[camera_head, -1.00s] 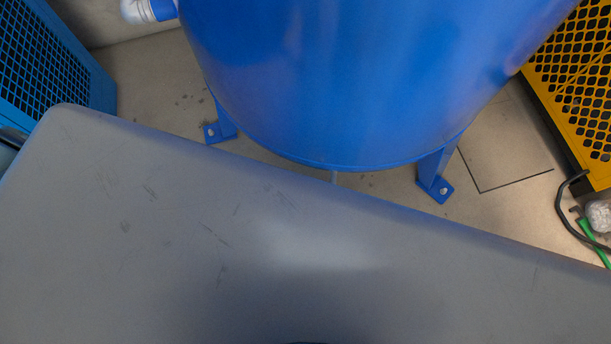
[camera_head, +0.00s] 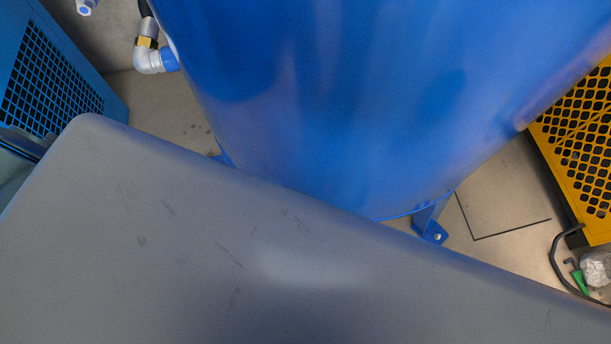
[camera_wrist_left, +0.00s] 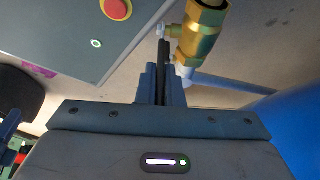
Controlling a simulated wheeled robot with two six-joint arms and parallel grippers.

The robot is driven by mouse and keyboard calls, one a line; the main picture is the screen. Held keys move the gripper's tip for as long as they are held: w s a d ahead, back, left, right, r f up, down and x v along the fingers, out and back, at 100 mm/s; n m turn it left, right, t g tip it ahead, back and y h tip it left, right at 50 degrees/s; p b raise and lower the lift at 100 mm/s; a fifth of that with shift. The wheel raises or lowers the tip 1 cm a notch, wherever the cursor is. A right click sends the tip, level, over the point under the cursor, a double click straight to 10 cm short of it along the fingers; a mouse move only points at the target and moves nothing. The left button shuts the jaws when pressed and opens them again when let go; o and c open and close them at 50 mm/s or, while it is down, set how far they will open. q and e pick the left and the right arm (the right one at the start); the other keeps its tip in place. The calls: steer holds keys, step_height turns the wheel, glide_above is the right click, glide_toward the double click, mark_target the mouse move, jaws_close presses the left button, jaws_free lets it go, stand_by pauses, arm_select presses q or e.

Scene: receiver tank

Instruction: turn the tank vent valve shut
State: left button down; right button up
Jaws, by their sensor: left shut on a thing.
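The blue tank (camera_head: 330,100) fills the middle of the head view. Its edge also shows at the right of the left wrist view (camera_wrist_left: 300,125). In that view a brass valve (camera_wrist_left: 198,38) stands at the upper middle, with a pale fitting below it and a grey-blue pipe (camera_wrist_left: 230,85) running toward the tank. My left gripper (camera_wrist_left: 163,78) reaches up just left of the valve. Its fingers are shut on a narrow black bar beside the brass body, likely the valve's handle seen edge-on. The exact grip is partly hidden. My right gripper is in neither view.
A grey panel with a red button (camera_wrist_left: 116,9) is at the upper left of the wrist view. In the head view, a white elbow fitting (camera_head: 150,60) sits at the tank's left, a blue mesh cabinet (camera_head: 50,85) further left, and a yellow mesh guard (camera_head: 580,150) at right.

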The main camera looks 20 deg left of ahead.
arm_select(q)
steer(key=shift+w+a+r, duration=0.1)
steer(key=shift+w, duration=0.15)
steer(key=c, duration=1.8)
jaws_free()
steer(key=shift+c, duration=0.2)
steer(key=shift+s, duration=0.15)
steer(key=p+v, duration=1)
steer(key=p, duration=0.1)
steer(key=shift+r, duration=0.45)
